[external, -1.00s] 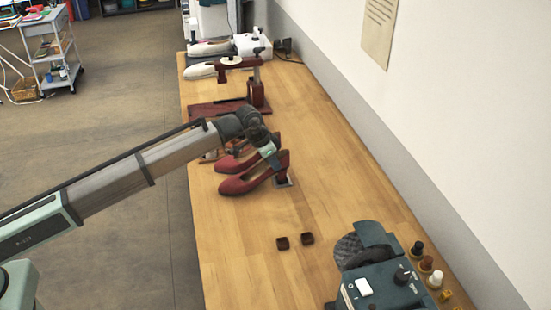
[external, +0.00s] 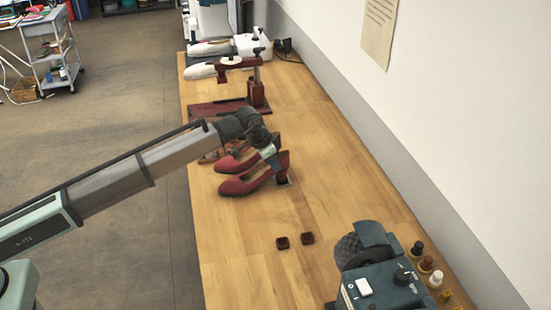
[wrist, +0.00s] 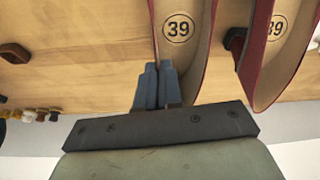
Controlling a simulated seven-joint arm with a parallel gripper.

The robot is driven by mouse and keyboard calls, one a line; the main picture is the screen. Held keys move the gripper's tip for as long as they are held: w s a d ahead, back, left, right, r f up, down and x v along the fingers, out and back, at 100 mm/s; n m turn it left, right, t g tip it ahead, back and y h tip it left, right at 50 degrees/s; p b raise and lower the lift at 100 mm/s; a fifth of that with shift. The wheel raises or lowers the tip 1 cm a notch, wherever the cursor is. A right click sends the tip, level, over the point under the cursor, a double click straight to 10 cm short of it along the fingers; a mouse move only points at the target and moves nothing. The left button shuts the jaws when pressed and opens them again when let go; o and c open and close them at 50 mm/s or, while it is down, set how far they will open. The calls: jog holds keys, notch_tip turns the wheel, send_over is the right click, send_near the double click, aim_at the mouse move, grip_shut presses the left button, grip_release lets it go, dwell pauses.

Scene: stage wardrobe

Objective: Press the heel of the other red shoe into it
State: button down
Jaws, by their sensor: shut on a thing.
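The nearer red shoe (external: 245,184) stands on the bench with its toe to the left, a dark red heel block (external: 281,180) under its rear. In the wrist view this shoe (wrist: 190,75) shows a tan insole marked 39. My gripper (external: 270,153) is at its rear; its blue fingers (wrist: 157,82) are closed together on the left side wall near the back. The second red shoe (external: 228,164) is just behind, and on the right of the wrist view (wrist: 268,75). A dark piece (wrist: 235,40) shows beside it. The fingers and shoe hide the join between heel and shoe.
A teal machine (external: 380,285) stands at the near right, a red-brown stand (external: 257,95) farther back. The bench between blocks and shoes is clear.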

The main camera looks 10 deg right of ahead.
jog(key=shift+r, duration=1.7)
jog(key=shift+s, duration=0.1)
jog(key=s, duration=1)
jog(key=shift+s, duration=0.4)
dwell(0.6)
jog(key=shift+f, duration=1.65)
dwell(1.0)
jog(key=c, duration=1.2)
grip_release()
jog(key=v, duration=1.3)
jog(key=shift+a+r, duration=0.1)
jog(key=shift+r, duration=0.3)
